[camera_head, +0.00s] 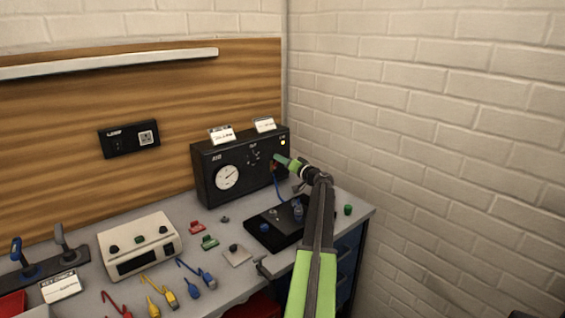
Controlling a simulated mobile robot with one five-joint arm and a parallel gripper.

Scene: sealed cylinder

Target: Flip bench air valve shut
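A black air box (207,190) with a white round gauge (227,177) stands at the back right of the bench. Small controls and a lit yellow lamp (283,142) are on its front. My gripper (279,161), with green fingers, is at the right part of this front. A small orange-red part (274,166) shows right beside the fingertips; it may be the valve lever, but I cannot tell its position or whether I touch it. The fingers overlap in this view, so their opening is hidden. A blue hose (278,188) hangs below the fingertips.
A black tray with blue knobs (264,229) lies below my arm. A white meter box (140,246), coloured clips and leads (167,291) cover the bench front. Two white cards (222,135) stand on the air box. A brick wall (430,150) is close on the right.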

